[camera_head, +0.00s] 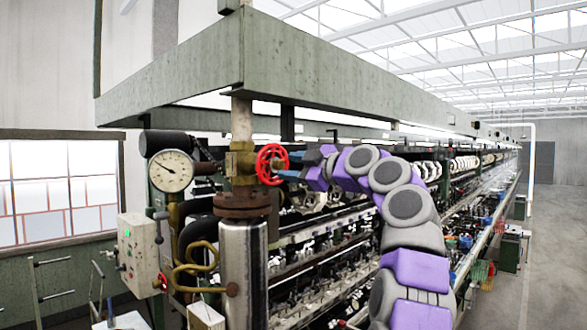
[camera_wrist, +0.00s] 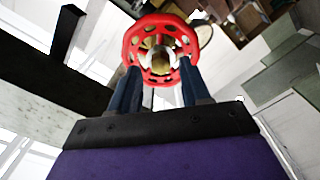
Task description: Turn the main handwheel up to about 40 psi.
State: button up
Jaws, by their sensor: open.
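The red main handwheel (camera_head: 271,164) sits on the right side of a brass valve on the upright pipe. In the wrist view the handwheel (camera_wrist: 135,52) is straight ahead, with a brass hub in its middle. My gripper (camera_head: 284,173) reaches it from the right. In the wrist view my gripper (camera_wrist: 158,80) has its two blue fingers apart, with their tips at the lower rim of the wheel; I cannot tell whether they touch it. The round white pressure gauge (camera_head: 171,171) is left of the valve. Its thin needle points to the left and slightly up; the numbers are too small to read.
A grey control box (camera_head: 138,253) and curled brass tubing (camera_head: 196,262) are below the gauge. A steel cylinder (camera_head: 243,275) stands under the valve. A green overhead beam (camera_head: 330,78) runs above. Long machine rows lie behind my arm. Open floor (camera_head: 525,285) lies at the right.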

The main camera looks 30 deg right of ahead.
aim_at(282, 166)
jog(key=m, duration=0.2)
jog(key=shift+a+m+p, duration=0.1)
jog(key=shift+m+p, duration=0.2)
jog(key=shift+p, duration=0.1)
jog(key=m, duration=0.1)
jog(key=m+p, duration=0.1)
jog(key=shift+r+m, duration=0.2)
jog(key=shift+m, duration=0.1)
jog(key=m+p, duration=0.2)
jog(key=shift+m, duration=0.4)
jog(key=shift+f+m+p, duration=0.15)
jog(key=shift+m+p, duration=0.5)
jog(key=shift+m, duration=0.25)
jog(key=shift+x, duration=1.55)
jog(key=shift+s, duration=0.1)
jog(key=shift+c, duration=0.2)
